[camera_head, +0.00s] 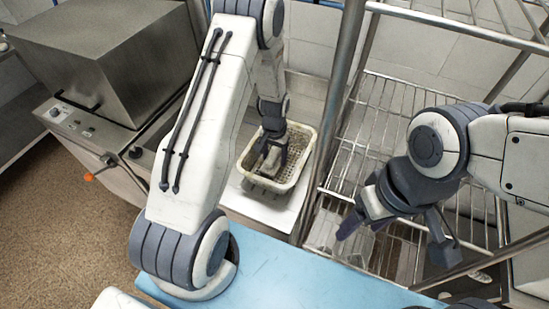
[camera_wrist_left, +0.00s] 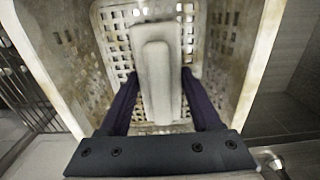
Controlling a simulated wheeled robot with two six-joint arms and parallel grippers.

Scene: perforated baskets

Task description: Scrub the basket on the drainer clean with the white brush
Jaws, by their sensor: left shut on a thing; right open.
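The perforated cream basket (camera_head: 245,165) stands on the pale drainer (camera_head: 262,212) at the centre of the head view. In the left wrist view the basket (camera_wrist_left: 82,75) has brown stains on its walls and around its holes. My left gripper (camera_head: 270,168) reaches down inside the basket. It is shut on the white brush (camera_wrist_left: 155,75), whose pale block lies between the two dark fingers, over the perforated floor. I cannot tell whether the bristles touch the basket; they are hidden. My right gripper (camera_head: 393,240) is open and empty, in front of the wire rack.
A steel box-shaped machine (camera_head: 110,60) with an orange knob (camera_head: 88,177) stands left of the basket. A wire rack (camera_head: 385,110) with steel posts stands on the right, close beside the drainer. A blue surface (camera_head: 275,275) lies in front, with bare room.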

